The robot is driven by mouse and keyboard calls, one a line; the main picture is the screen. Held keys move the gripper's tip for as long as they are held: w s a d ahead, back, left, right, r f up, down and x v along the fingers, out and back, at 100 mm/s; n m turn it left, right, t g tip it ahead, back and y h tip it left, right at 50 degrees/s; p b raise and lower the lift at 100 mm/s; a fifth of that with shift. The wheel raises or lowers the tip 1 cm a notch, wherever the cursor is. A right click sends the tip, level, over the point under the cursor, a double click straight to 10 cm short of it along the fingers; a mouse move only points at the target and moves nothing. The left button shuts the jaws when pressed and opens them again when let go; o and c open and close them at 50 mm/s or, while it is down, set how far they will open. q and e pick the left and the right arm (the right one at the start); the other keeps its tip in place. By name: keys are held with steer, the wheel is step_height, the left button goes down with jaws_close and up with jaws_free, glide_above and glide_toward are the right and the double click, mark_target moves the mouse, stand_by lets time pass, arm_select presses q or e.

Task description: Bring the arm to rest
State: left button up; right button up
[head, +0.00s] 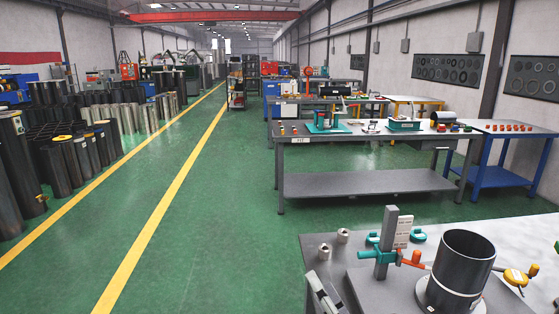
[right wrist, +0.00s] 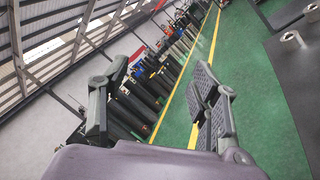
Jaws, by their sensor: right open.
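My right gripper (head: 322,292) shows partly at the bottom of the head view, by the left edge of the near table. In the right wrist view its two fingers (right wrist: 157,100) stand wide apart with nothing between them. A dark flanged cylinder (head: 462,262) stands upright on the near table, to the right of the gripper and apart from it. Its pale flange (head: 424,297) is at the bottom and partly cut off by the frame. My left gripper is not in view.
The near table (head: 525,236) holds a teal and grey measuring stand (head: 391,240), two small metal rings (head: 343,235) and a yellow-capped tool (head: 516,277). A long workbench (head: 370,183) stands beyond. Dark cylinders (head: 60,168) line the left. The green floor (head: 205,215) between is clear.

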steer(key=s+d+f+m+g+h, duration=0.45)
steer(key=s+d+f+m, duration=0.2)
steer(key=f+m, duration=0.35)
steer(key=s+d+f+m+g+h, duration=0.45)
steer(key=s+d+f+m, duration=0.2)
steer(key=f+m, duration=0.4)
steer(key=s+f+m+g+y, duration=0.1)
steer(key=s+f+m+g, duration=0.15)
steer(key=s, duration=0.45)
steer(key=s+f+m+g, duration=0.2)
steer(key=s+m+g, duration=0.1)
steer(key=s, duration=0.3)
step_height(320, 180, down, 26)
steer(key=s+f+g, duration=0.1)
steer(key=s+g, duration=0.1)
steer(key=s+d+f+g, duration=0.1)
steer(key=s+d+f, duration=0.1)
steer(key=s+f, duration=1.3)
steer(key=shift+s+d+f, duration=0.15)
steer(key=shift+s+f, duration=0.25)
steer(key=shift+s, duration=0.65)
